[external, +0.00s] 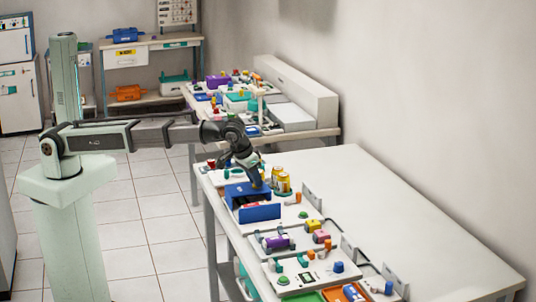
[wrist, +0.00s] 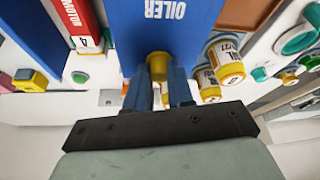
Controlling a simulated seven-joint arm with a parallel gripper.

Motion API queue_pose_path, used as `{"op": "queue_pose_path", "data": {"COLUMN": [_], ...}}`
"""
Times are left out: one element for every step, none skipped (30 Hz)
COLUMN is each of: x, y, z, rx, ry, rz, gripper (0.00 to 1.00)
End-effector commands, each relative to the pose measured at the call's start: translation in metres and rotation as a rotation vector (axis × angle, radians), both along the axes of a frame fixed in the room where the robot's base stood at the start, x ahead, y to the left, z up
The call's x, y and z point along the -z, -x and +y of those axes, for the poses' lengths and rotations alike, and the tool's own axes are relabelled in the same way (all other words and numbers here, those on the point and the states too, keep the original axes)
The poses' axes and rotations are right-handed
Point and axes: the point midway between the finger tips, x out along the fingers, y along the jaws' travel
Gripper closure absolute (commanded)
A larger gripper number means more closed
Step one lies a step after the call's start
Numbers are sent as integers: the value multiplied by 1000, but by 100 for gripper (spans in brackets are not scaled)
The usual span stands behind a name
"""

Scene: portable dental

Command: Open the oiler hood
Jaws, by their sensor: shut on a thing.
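The oiler (external: 236,192) is a blue box on the near white table, under my gripper in the external view. In the wrist view its blue panel with the word OILER (wrist: 150,22) fills the top middle. A yellow knob (wrist: 158,62) sits at the edge of this panel, between my fingers. My gripper (wrist: 158,88) is shut on the yellow knob; its blue fingers stand on either side of it. In the external view my gripper (external: 257,183) reaches down at the oiler's right end. The hood's exact angle cannot be told.
Bottles with yellow caps (wrist: 228,65) stand close to my right finger; they show as yellow cans (external: 283,183) in the external view. A blue panel (external: 260,213) stands before the oiler. Panels with coloured knobs (external: 280,242) lie nearer. The table's right side (external: 400,205) is clear.

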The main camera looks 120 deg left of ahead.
Motion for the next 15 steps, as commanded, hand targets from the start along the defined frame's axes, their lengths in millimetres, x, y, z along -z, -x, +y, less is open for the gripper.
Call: {"op": "queue_pose_path", "data": {"x": [0, 0, 0, 0, 0, 0, 0, 0, 0, 0, 0, 0, 0, 0, 0], "y": [-1, -1, -1, -1, 0, 0, 0, 0, 0, 0, 0, 0, 0, 0, 0], "z": [0, 0, 0, 0, 0, 0, 0, 0, 0, 0, 0, 0, 0, 0, 0], "rx": [0, 0, 0, 0, 0, 0, 0, 0, 0, 0, 0, 0, 0, 0, 0], "ry": [-1, -1, -1, -1, -1, 0, 0, 0, 0, 0, 0, 0, 0, 0, 0], "rz": [-1, -1, -1, -1, -1, 0, 0, 0, 0, 0, 0, 0, 0, 0, 0], "gripper": [75, 72, 68, 65, 62, 59, 56, 53, 52, 52, 52, 52, 52, 52, 52]}}
